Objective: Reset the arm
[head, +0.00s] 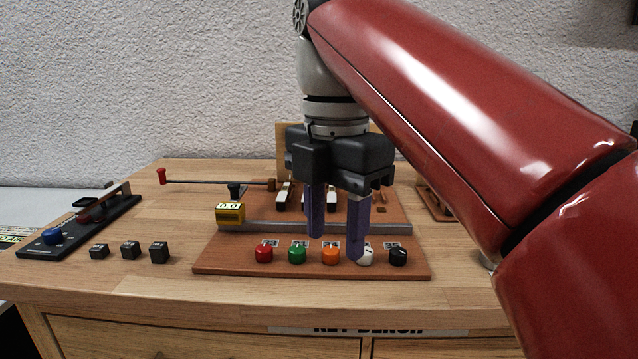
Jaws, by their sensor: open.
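My gripper (336,248) points straight down in the head view, its two purple fingers apart with nothing between them. It hangs over the brown board (215,257) in front of the piano action parts. One finger overlaps the white knob (369,257) in the picture; I cannot tell whether they touch. My red arm comes in from the right and covers the right part of the bench. Several knobs stand in a row along the board's front: red (264,253), green (297,254), orange (331,256), white and black (398,257).
A yellow gauge reading 0.0 (230,213) sits on a metal rail (280,228). Several small black weights (130,250) stand left of the board, beside a black device with a blue knob (52,236). A thin rod (215,183) lies behind. The front bench strip (150,290) is clear.

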